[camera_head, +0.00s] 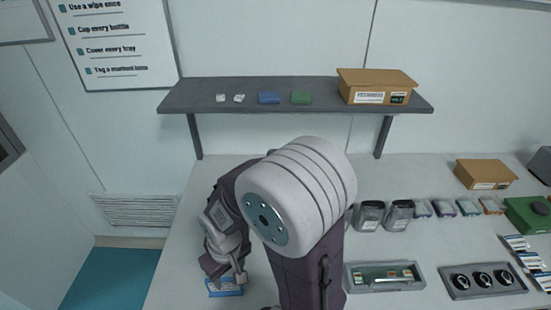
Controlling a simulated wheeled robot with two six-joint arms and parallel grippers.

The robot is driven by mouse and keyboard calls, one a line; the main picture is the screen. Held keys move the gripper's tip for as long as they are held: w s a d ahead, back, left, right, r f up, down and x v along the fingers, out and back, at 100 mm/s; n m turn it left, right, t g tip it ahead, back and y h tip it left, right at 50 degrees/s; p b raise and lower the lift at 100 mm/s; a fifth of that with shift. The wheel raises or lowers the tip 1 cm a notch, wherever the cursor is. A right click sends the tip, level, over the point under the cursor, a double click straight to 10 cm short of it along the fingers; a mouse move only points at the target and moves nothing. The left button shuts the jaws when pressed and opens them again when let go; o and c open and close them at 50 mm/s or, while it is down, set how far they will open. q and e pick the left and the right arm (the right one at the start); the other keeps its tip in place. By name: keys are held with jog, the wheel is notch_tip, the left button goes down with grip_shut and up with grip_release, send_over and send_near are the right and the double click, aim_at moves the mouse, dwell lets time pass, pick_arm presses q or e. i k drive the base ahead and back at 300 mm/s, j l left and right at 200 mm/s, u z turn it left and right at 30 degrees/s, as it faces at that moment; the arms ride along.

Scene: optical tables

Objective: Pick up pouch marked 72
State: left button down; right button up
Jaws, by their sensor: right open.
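My right gripper (226,274) is open and points down at the left part of the white table. A small blue-and-white packet (226,289) lies just below its fingers, partly hidden by them. I cannot tell whether they touch. Two dark grey pouch-like packs (369,216) and (399,215) stand side by side right of my arm. No number 72 can be read on any of these, so I cannot tell which is the marked pouch. My large right arm hides the middle of the table. My left gripper is not in view.
A grey wall shelf (225,97) holds small white, blue and green items and a cardboard box (375,86). On the right of the table are a slide tray (413,284), a tray with three round black parts (483,294), small packets and another cardboard box (485,173).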

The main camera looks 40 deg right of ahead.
aim_at(401, 212)
jog(key=z, duration=2.85)
jog(key=i+l+u, duration=0.15)
jog(key=l+u, duration=0.3)
jog(key=i+l+u, duration=0.1)
jog(key=l+u, duration=0.15)
jog(key=u, duration=0.2)
jog(key=l+u, duration=0.75)
jog(key=u, duration=0.15)
